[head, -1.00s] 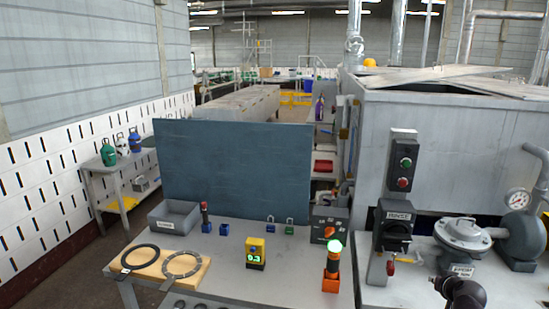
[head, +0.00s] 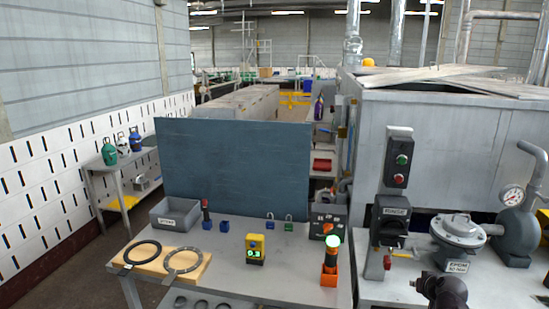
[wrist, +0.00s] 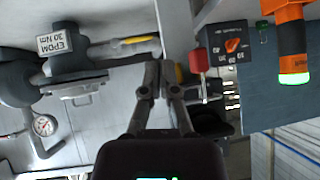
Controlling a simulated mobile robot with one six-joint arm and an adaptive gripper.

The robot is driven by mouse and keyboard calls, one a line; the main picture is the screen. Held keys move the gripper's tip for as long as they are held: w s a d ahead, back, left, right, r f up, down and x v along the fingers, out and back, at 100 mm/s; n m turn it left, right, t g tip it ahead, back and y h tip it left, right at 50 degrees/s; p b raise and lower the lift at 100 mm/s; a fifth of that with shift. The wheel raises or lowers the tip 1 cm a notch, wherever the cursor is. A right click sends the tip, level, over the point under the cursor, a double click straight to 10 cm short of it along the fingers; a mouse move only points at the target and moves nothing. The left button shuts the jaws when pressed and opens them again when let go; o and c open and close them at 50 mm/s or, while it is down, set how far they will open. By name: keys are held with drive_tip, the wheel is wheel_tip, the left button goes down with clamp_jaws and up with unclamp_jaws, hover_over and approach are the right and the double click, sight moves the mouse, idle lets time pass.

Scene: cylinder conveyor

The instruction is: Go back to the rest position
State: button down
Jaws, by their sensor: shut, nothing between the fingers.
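My gripper (wrist: 160,72) is shut and empty in the wrist view, its two dark fingers meeting at the tips. That picture appears upside down. In the head view a dark part of my arm shows at the bottom right, below the same valve (head: 459,230). My fingertips cannot be made out there, and I cannot tell whether anything touches them.
The control post (head: 398,160) with green and red buttons stands left of the valve. A pressure gauge (head: 512,197) is at the right. The left table holds two rings (head: 183,261), a grey bin (head: 176,215), a yellow meter (head: 255,247) and an orange lamp (head: 330,265). A blue-grey panel (head: 233,170) stands behind.

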drive_tip(key=s+a+f+g, duration=0.2)
drive_tip(key=s+a+g, duration=0.1)
drive_tip(key=a, duration=0.5)
drive_tip(key=s+a+f+n+g, duration=0.1)
drive_tip(key=s+a+f+g, duration=0.1)
drive_tip(key=a, duration=0.7)
drive_tip(key=s+a+f+n+g, duration=0.1)
drive_tip(key=s+a+f+g, duration=0.1)
drive_tip(key=s+a+g, duration=0.3)
drive_tip(key=shift+s+a+f, duration=0.3)
drive_tip(key=shift+s+a, duration=0.05)
drive_tip(key=shift+a, duration=1.75)
